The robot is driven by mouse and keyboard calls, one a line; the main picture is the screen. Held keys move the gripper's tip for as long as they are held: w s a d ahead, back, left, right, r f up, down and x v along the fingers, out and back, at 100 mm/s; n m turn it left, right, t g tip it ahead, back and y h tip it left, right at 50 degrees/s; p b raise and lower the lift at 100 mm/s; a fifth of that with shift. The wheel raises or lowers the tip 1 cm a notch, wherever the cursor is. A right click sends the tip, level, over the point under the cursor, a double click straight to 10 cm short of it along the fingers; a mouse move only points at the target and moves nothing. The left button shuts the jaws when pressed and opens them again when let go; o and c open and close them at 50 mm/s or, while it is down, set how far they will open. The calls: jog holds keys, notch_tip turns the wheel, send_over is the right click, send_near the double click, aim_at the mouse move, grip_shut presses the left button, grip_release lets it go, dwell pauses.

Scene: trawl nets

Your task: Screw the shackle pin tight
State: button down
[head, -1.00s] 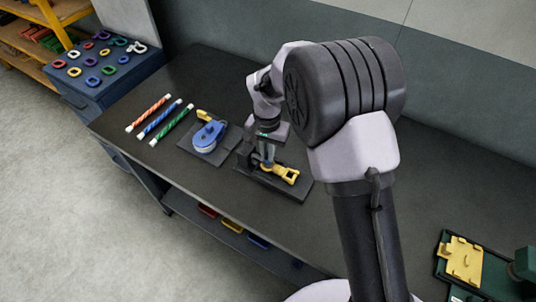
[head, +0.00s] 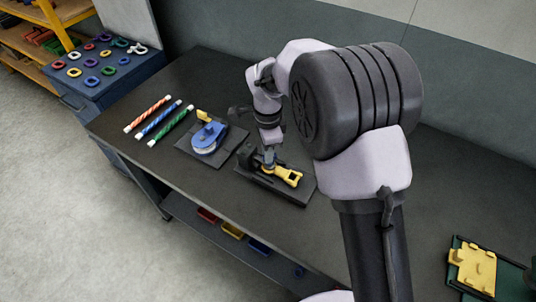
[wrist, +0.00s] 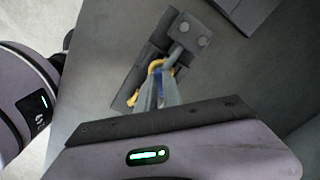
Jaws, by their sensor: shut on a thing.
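A yellow shackle (head: 284,175) lies on a dark fixture plate (head: 300,192) on the bench. In the wrist view the shackle (wrist: 155,66) shows as a yellow curve beside a grey fixture block (wrist: 188,38). My gripper (head: 268,158) points down at the left end of the shackle. In the wrist view its two fingers (wrist: 160,88) come together at the shackle, with a small blue patch near them. My gripper is shut on the shackle pin, which is mostly hidden by the fingers. I cannot tell how far the pin is threaded in.
A blue pulley (head: 208,136) on its dark plate stands just left of the fixture. Striped rods (head: 160,121) lie further left. A green tray (head: 455,270) with yellow parts is at the right.

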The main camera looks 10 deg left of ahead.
jog(key=m, duration=0.1)
jog(key=m+b, duration=0.1)
jog(key=m, duration=0.2)
jog(key=shift+w+a+r+m+b, duration=0.1)
jog(key=shift+w+m+b, duration=0.2)
jog(key=shift+b, duration=0.1)
jog(key=shift+m+b, duration=0.8)
jog(key=shift+m, duration=1.4)
jog(key=c, duration=1.5)
grip_release()
notch_tip(320, 180, up, 17)
jog(key=p, duration=0.6)
jog(key=shift+r, duration=0.2)
